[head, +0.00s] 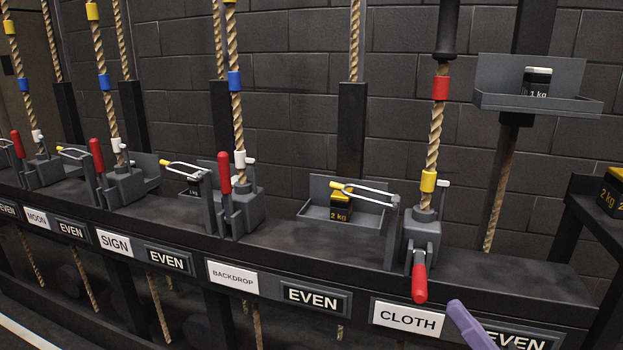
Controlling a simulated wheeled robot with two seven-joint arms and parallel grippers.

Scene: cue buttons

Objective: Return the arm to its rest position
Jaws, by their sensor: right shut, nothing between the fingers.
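The purple tip of my right gripper (468,324) comes in at the lower right, in front of the CLOTH label (408,317) and the EVEN plate beside it. It is shut and holds nothing. It appears just below and right of the red handle (419,284) of the CLOTH lever, which points down; the picture shows a gap between them. The rest of my right arm is out of the frame. My left gripper is not in view.
A dark rail (290,253) carries several rope locks; the BACKDROP (224,173) and SIGN (97,155) red handles stand up. A 2 kg weight (341,207) sits in a tray behind the rail. A 1 kg weight (536,84) sits in a raised tray at the right.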

